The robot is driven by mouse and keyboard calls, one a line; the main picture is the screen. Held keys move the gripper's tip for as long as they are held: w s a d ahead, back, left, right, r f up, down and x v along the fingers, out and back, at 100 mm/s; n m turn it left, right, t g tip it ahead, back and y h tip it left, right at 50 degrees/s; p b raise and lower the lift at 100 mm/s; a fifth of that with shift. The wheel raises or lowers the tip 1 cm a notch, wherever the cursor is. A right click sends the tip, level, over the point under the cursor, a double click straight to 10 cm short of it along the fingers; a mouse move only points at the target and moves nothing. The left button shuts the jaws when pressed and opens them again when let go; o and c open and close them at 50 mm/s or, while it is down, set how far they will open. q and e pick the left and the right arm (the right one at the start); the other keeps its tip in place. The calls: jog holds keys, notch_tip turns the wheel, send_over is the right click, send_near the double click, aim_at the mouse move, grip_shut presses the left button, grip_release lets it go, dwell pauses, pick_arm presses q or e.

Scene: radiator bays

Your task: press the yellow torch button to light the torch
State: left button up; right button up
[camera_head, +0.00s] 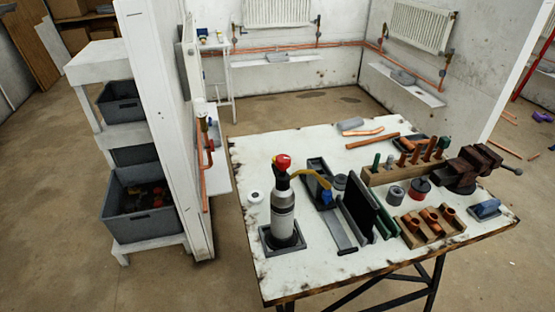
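The torch stands upright near the left front of the workbench. It has a grey-white cylinder (283,212), a black collar and a red top (282,161). A yellow-orange tube (312,175) runs from its head to the right. A small yellow spot (274,159) shows beside the red top; it is too small to tell for sure whether it is the button. No flame shows. The torch's foot sits in a dark square holder (268,240). Neither of my grippers is in view.
The workbench (300,272) also bears a dark vise (468,170), a wooden rack of tools (385,174), a block with copper fittings (420,232) and dark upright plates (360,208). A white shelf with grey crates (142,215) and a partition stand to the left. Radiators (420,27) hang behind.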

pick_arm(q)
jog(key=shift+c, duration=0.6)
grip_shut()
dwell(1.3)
